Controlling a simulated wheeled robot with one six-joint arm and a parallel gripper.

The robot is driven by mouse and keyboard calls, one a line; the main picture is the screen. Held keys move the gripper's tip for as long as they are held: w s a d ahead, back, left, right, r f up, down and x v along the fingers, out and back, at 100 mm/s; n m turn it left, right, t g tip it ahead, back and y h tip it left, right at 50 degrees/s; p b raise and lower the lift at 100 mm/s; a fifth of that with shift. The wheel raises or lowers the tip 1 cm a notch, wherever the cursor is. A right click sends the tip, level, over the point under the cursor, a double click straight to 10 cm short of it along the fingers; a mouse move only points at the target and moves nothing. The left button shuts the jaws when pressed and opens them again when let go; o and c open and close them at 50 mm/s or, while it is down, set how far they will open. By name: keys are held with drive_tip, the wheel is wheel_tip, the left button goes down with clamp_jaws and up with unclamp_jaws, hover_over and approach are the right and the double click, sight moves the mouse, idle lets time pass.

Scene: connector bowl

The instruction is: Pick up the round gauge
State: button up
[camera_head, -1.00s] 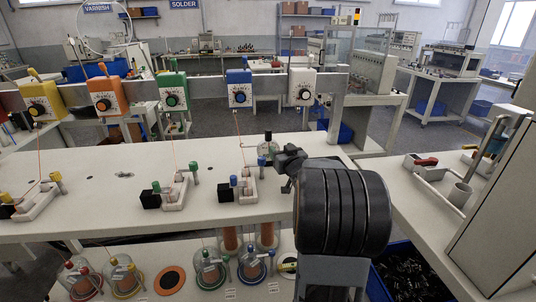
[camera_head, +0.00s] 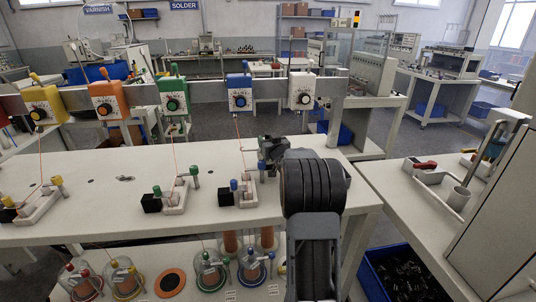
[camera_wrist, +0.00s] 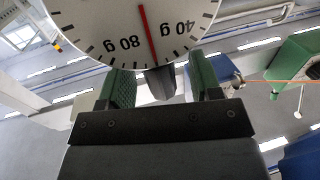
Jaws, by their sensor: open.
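The round gauge (camera_wrist: 122,35) fills the top of the wrist view. It has a white dial with black ticks, the marks 80 g and 40 g, and a red needle. A dark grey piece (camera_wrist: 160,84) below the dial shows between the green-padded fingers of my gripper (camera_wrist: 163,80). Gaps remain on both sides of it, and my gripper is open. In the head view my gripper (camera_head: 272,150) is above the back right part of the white bench (camera_head: 105,165). The gauge is hard to make out there, with my gripper and arm in front.
Small fixtures with green (camera_head: 175,195) and blue (camera_head: 240,192) knobs stand on the bench left of my arm. Coloured dial boxes hang on a rail behind, including a white one (camera_head: 302,90). A shelf below holds glass-domed pieces (camera_head: 210,270). A side table (camera_head: 425,205) is at right.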

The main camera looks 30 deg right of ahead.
drive_tip(key=shift+w+d, duration=0.1)
drive_tip(key=shift+w, duration=0.2)
clamp_jaws()
idle(0.4)
